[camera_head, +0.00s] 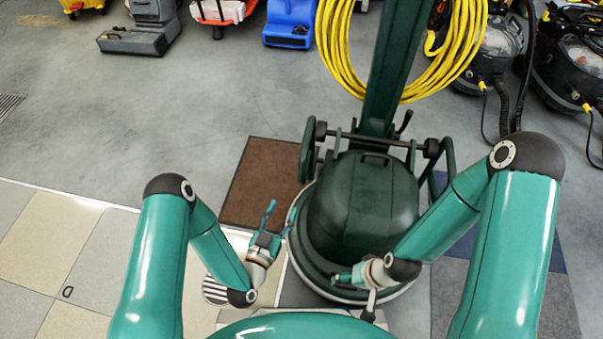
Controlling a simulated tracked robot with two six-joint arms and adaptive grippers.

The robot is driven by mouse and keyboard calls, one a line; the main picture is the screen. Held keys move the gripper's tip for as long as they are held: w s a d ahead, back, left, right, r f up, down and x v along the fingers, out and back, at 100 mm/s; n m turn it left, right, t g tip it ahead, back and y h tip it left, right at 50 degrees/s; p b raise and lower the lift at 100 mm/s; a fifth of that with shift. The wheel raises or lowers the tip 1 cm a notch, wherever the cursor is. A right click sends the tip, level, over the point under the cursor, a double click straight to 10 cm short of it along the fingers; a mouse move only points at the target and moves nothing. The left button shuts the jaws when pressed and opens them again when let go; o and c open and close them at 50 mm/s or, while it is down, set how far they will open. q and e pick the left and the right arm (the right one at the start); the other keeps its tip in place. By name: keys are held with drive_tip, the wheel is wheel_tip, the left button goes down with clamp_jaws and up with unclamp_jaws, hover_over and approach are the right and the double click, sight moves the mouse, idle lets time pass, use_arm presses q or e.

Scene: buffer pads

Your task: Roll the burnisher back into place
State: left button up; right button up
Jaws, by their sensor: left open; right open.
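The burnisher (362,205) is a dark green machine with a domed motor housing, a round base with a pale rim, and an upright post (385,85) with a yellow cable (340,55) coiled at its upper part. It stands upright on the floor in front of me. My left gripper (281,211) is open and empty, with its fingers pointing up beside the left edge of the base. My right gripper (345,277) is open, over the near side of the base. I cannot tell whether either gripper touches the machine. The top of the post is out of view.
A brown mat (255,185) lies left of the burnisher, and a blue mat (557,258) shows partly behind my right arm. A grey mat (450,300) lies at the lower right. Cleaning machines, including a blue blower (290,22) and a vacuum (497,50), line the back. Grey floor between is clear.

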sight(300, 175)
use_arm(q)
drive_tip(key=b+x, duration=0.3)
drive_tip(key=x, duration=1.1)
drive_tip(key=c, duration=0.9)
clamp_jaws()
